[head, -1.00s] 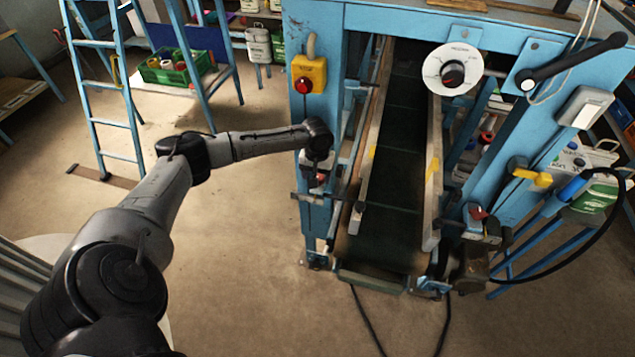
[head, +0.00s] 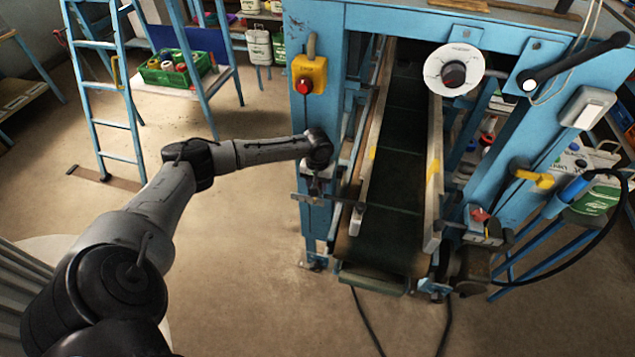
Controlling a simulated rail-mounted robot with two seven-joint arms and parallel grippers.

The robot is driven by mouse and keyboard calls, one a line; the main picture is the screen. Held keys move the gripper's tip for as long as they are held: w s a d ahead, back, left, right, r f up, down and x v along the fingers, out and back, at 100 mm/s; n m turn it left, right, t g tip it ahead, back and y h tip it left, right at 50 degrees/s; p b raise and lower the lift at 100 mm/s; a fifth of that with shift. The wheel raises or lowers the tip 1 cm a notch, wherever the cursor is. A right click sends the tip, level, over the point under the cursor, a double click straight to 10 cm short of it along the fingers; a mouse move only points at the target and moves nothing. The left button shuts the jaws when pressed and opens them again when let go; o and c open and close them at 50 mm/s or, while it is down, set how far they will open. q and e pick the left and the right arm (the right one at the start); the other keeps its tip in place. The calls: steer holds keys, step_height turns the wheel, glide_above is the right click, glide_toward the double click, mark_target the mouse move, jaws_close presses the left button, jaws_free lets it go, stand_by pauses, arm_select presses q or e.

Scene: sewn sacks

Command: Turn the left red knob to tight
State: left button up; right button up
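My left arm reaches in from the left to the left post of the blue machine (head: 313,225). Its wrist is above the left clamp area, and my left gripper (head: 315,184) points down there. The gripper is small and dark, so I cannot tell whether its fingers are open or shut, or whether they touch the knob. The left red knob is hidden behind the gripper and wrist. A matching red knob (head: 479,214) shows on the right side of the conveyor. My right gripper is not in view.
The dark conveyor belt (head: 398,160) runs between two rails right of my gripper. A yellow box with a red button (head: 303,86) sits above my wrist on the post.

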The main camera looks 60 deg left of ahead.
arm_select(q)
steer(key=c, duration=0.3)
steer(key=shift+s+r+m+p, duration=0.15)
steer(key=shift+m+p, duration=0.15)
steer(key=shift+p, duration=0.35)
steer(key=m+p, duration=0.1)
steer(key=p, duration=0.1)
steer(key=m+p, duration=0.1)
steer(key=m, duration=0.1)
steer(key=shift+a+r+p, duration=0.1)
steer(key=shift+a+p, duration=0.15)
steer(key=shift+p, duration=0.15)
steer(key=m+p, duration=0.2)
steer(key=m, duration=0.1)
steer(key=shift+s+a+m, duration=0.15)
steer(key=shift+a+m, duration=0.15)
steer(key=shift+a, duration=0.05)
steer(key=shift+a+m+p, duration=0.15)
steer(key=shift+m+p, duration=0.3)
steer(key=shift+m, duration=0.55)
steer(key=m, duration=0.2)
steer(key=shift+a+f+m, duration=0.2)
steer(key=shift+a+m, duration=0.05)
steer(key=shift+m, duration=0.05)
steer(key=m, duration=0.3)
steer(key=shift+w+a, duration=0.2)
steer(key=shift+a, duration=0.1)
steer(key=shift+w+a+m, duration=0.15)
steer(key=shift+m, duration=1.35)
